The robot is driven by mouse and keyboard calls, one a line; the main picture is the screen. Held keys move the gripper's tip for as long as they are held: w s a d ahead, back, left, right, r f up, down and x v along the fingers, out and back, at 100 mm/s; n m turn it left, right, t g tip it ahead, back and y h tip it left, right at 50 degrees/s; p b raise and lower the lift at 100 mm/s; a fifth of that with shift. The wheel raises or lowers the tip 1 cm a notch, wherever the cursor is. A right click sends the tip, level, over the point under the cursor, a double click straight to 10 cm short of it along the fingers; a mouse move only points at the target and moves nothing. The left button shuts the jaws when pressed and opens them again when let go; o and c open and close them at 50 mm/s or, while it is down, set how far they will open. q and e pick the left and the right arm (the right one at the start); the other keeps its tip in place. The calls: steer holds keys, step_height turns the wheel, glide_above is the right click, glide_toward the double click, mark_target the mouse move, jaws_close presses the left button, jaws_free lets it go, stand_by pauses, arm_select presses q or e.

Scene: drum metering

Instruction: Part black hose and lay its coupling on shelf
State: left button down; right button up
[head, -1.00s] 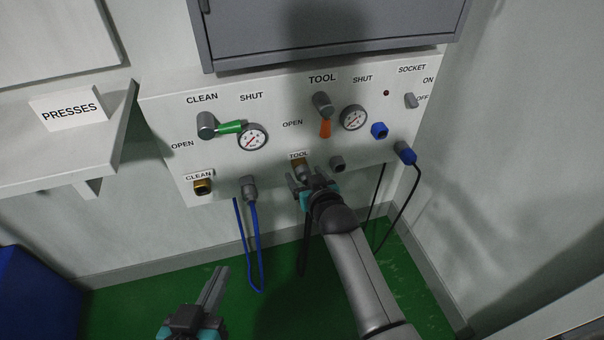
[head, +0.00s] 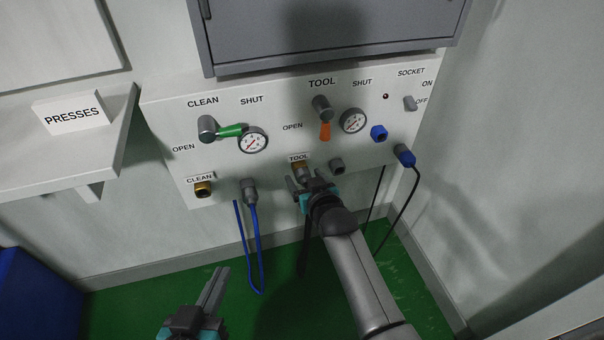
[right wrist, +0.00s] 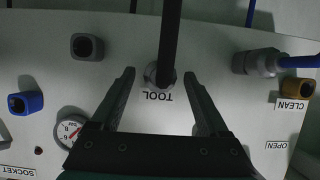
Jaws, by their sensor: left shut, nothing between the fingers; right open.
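The black hose hangs below the wall panel (head: 304,250), its grey coupling (head: 304,172) seated at the brass TOOL outlet. In the right wrist view the coupling (right wrist: 157,76) and the dark hose (right wrist: 171,30) show between my right fingers. My right gripper (head: 303,182) is open, one finger on each side of the coupling, with visible gaps in the wrist view; it also shows there (right wrist: 160,78). My left gripper (head: 217,281) is shut and empty, low over the green floor. The white shelf (head: 50,155) is at the left and carries a PRESSES sign (head: 71,112).
A blue hose coupling (head: 249,190) sits left of the TOOL outlet, beside the brass CLEAN outlet (head: 203,189). An empty grey holder (head: 337,167) and a blue plug with black cable (head: 404,155) are at the right. A grey cabinet (head: 330,40) overhangs the panel.

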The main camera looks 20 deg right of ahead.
steer(key=shift+p, duration=0.3)
stand_by(0.5)
steer(key=shift+c, duration=0.3)
jaws_close()
stand_by(0.4)
stand_by(0.4)
steer(key=shift+s+d+p, duration=0.1)
steer(key=shift+s+p, duration=2.25)
steer(key=shift+s, duration=0.6)
